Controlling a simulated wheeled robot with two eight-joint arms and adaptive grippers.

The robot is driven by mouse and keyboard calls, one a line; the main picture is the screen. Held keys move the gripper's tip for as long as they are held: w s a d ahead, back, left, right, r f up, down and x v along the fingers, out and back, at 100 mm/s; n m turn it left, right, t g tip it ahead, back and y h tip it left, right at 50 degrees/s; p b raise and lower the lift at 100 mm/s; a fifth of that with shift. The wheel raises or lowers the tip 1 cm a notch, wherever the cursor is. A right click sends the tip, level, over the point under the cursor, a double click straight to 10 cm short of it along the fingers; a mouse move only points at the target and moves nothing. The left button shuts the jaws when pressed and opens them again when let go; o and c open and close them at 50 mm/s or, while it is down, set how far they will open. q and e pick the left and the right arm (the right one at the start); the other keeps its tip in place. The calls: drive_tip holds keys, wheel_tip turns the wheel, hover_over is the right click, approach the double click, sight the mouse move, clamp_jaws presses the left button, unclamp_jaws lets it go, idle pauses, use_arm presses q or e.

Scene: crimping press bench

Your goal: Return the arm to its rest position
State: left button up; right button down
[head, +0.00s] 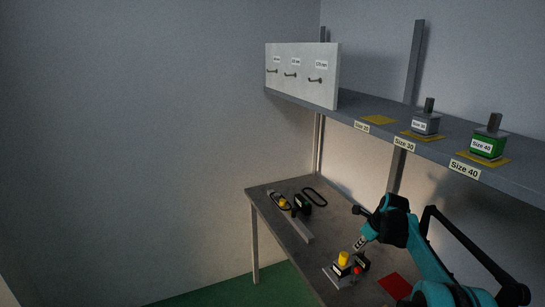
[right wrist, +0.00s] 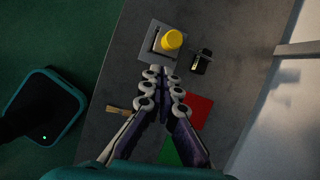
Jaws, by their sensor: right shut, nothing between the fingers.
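My right arm (head: 430,272) is teal and black and comes in from the lower right in the head view, reaching over the bench. My right gripper (head: 357,243) points down near the small press with the yellow top (head: 343,259). In the right wrist view the gripper (right wrist: 162,72) has its fingers together with nothing between them. The yellow-topped press (right wrist: 171,40) lies just beyond the fingertips there. I cannot tell whether the fingertips touch it. My left gripper is in neither view.
The bench (head: 300,240) also holds a black device (head: 301,205), a red mat (head: 394,286) and, in the wrist view, a green mat (right wrist: 170,153). A shelf (head: 385,126) above carries a drawer cabinet (head: 302,88), a grey die (head: 426,121) and a green die (head: 488,144).

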drive_tip(key=s+a+r+n+t+h+b, duration=0.1)
drive_tip(key=s+a+n+b, duration=0.2)
drive_tip(key=s+a+n, duration=0.6)
drive_tip(key=s+a+n+b, duration=0.4)
drive_tip(key=s+n, duration=0.3)
drive_tip(key=s, duration=0.4)
drive_tip(key=s+a+f+n+b, duration=0.2)
drive_tip(key=s+f+n, duration=0.4)
drive_tip(key=s+n, duration=0.1)
drive_tip(key=s+a+f+n+t+b, duration=0.1)
drive_tip(key=s+a+f+n+b, duration=0.2)
drive_tip(key=s+f+n, duration=0.3)
drive_tip(key=s, duration=0.4)
drive_tip(key=shift+s+n+t, duration=0.2)
drive_tip(key=shift+n+t, duration=0.1)
drive_tip(key=shift+n, duration=0.1)
